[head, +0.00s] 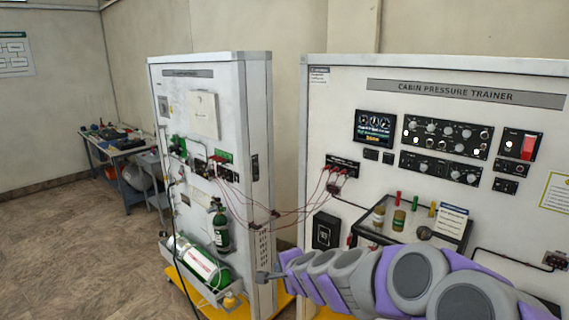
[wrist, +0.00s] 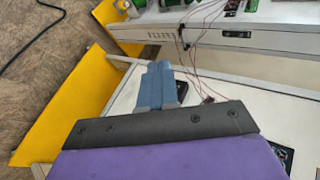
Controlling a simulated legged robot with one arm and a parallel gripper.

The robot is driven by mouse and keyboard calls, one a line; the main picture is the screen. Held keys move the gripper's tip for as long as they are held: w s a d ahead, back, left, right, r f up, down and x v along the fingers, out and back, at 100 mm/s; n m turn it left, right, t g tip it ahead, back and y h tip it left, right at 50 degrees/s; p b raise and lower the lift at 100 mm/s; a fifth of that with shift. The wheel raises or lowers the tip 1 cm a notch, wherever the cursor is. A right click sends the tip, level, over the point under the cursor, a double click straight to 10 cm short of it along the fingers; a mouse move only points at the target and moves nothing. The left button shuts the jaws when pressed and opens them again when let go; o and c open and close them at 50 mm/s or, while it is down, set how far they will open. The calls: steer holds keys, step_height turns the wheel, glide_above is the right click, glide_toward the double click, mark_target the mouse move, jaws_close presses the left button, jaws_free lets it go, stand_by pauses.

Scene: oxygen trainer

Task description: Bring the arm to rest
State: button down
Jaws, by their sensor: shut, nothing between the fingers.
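My arm reaches in from the lower right of the head view, in front of the cabin pressure trainer panel (head: 340,90). My gripper (head: 262,276) points left, in front of the lower side of the left trainer cabinet (head: 262,130). In the wrist view my gripper (wrist: 158,68) shows as two blue-grey fingers pressed together, with nothing between them. I cannot tell from these views how far the fingertips are from the cabinet side.
Thin red cables (head: 290,211) hang between the two panels above my gripper. Green cylinders (head: 200,260) sit on the left cabinet's front. Yellow bases (wrist: 60,105) lie below. A workbench (head: 125,148) stands at the back left. The floor at left is open.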

steer(key=s+a+f+n+g+b, duration=0.1)
steer(key=s+f+n+g+b, duration=0.15)
steer(key=s, duration=0.35)
steer(key=s+a+f+n+g+y+b, duration=0.1)
steer(key=s+n, duration=0.2)
steer(key=s, duration=0.3)
steer(key=s+a+f+n+g+b, duration=0.1)
steer(key=s+a+n+b, duration=0.15)
steer(key=s, duration=0.35)
steer(key=s+d+f+n+g+h+b, duration=0.1)
steer(key=s+d+f+g+h+b, duration=0.1)
steer(key=s+d, duration=0.4)
steer(key=s+d+f+n+g+h+b, duration=0.2)
steer(key=s+d+f, duration=0.3)
steer(key=s, duration=0.6)
steer(key=s+d+f+n+g+h+b, duration=0.1)
steer(key=s+d+f+g+b, duration=0.1)
steer(key=s+d, duration=0.5)
steer(key=shift+s+d+f+n+g+h, duration=0.15)
steer(key=shift+s+f+n+g+h, duration=0.35)
steer(key=shift+s+f, duration=0.6)
steer(key=shift+r, duration=0.1)
steer(key=shift+a, duration=0.45)
steer(key=shift+d, duration=0.3)
